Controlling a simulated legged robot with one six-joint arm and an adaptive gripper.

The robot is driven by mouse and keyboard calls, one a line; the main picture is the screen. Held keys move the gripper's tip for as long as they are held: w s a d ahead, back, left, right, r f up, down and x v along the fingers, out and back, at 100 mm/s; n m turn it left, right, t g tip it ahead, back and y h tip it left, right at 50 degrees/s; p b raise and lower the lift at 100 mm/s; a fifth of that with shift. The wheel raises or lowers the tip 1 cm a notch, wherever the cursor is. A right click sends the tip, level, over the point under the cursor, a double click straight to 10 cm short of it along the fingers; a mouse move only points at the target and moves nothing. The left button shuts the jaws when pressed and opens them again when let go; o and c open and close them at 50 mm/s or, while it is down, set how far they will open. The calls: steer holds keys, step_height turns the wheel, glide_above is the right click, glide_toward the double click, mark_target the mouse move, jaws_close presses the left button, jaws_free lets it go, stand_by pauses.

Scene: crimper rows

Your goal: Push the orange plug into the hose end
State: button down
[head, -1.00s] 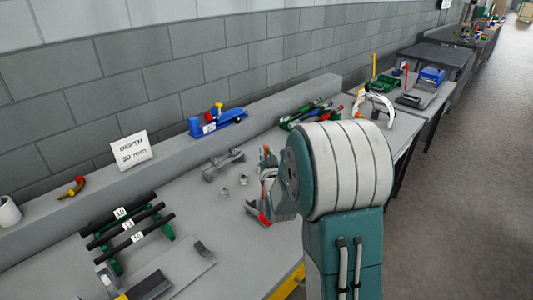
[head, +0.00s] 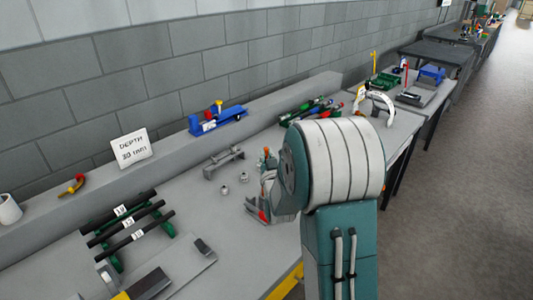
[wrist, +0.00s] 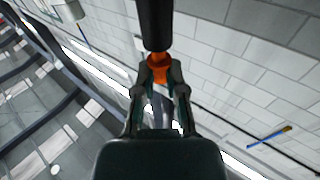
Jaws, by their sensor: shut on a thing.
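In the wrist view my gripper (wrist: 160,76) is shut on the orange plug (wrist: 160,66), which shows just beyond and between the fingertips. A black cylinder (wrist: 156,24), like a hose end, stands in line with the plug. Its rim appears to meet the plug, but how far the plug is inside cannot be told. In the head view my gripper sits over the bench, left of my large white-banded arm joint, and small details there are unclear. Black hoses (head: 126,226) with number tags lie on a green rack at the left.
The grey bench (head: 205,205) runs along a brick wall. Two small metal rings (head: 234,183) and a grey bracket (head: 223,162) lie left of my gripper. A blue tool (head: 218,120) and a "DEPTH" sign (head: 131,147) stand on the ledge. Several tools (head: 312,112) lie behind my arm.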

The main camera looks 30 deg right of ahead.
steer(key=shift+f, duration=0.7)
steer(key=c, duration=0.6)
jaws_free()
steer(key=v, duration=0.7)
steer(key=shift+s+a+f, duration=0.1)
steer(key=shift+s, duration=0.1)
